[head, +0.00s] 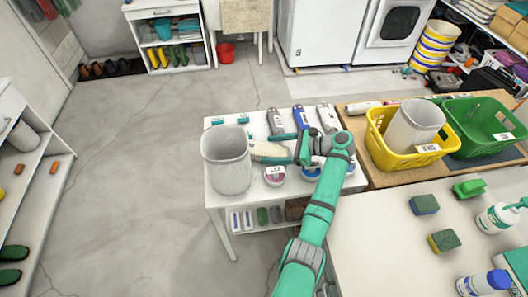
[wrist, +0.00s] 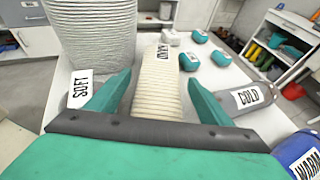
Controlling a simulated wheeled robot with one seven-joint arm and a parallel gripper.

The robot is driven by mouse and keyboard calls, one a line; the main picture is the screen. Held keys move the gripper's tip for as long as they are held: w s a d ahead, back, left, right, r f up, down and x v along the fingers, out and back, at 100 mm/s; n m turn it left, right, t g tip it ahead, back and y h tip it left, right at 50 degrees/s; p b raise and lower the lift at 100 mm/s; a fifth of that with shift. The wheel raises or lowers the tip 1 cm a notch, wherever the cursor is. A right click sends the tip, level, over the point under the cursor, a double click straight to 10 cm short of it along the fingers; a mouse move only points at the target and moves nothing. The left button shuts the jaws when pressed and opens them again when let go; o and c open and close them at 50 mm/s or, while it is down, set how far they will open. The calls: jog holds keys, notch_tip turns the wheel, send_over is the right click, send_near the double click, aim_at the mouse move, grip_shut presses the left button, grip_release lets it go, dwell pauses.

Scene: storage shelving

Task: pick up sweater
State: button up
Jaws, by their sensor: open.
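A cream, ribbed, knit-looking piece (wrist: 157,88), which appears to be the sweater, lies on the white table with a black-lettered label at its far end. It also shows in the head view (head: 268,150), partly covered by my gripper. My gripper (head: 264,148) is open, reaching in from the right. In the wrist view its two teal fingers (wrist: 160,77) stand on either side of the cream piece, with a gap visible on both sides. Whether the fingertips touch the table is hidden.
A tall pale ribbed bin (head: 226,165) stands close left of the sweater. A yellow basket (head: 408,160) and green basket (head: 480,130) are to the right.

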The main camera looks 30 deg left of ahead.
aim_at(262, 149)
jog(key=x, duration=0.4)
jog(key=shift+a+f, duration=0.1)
jog(key=shift+a, duration=0.1)
jog(key=shift+c, duration=0.2)
jog(key=c, duration=1.4)
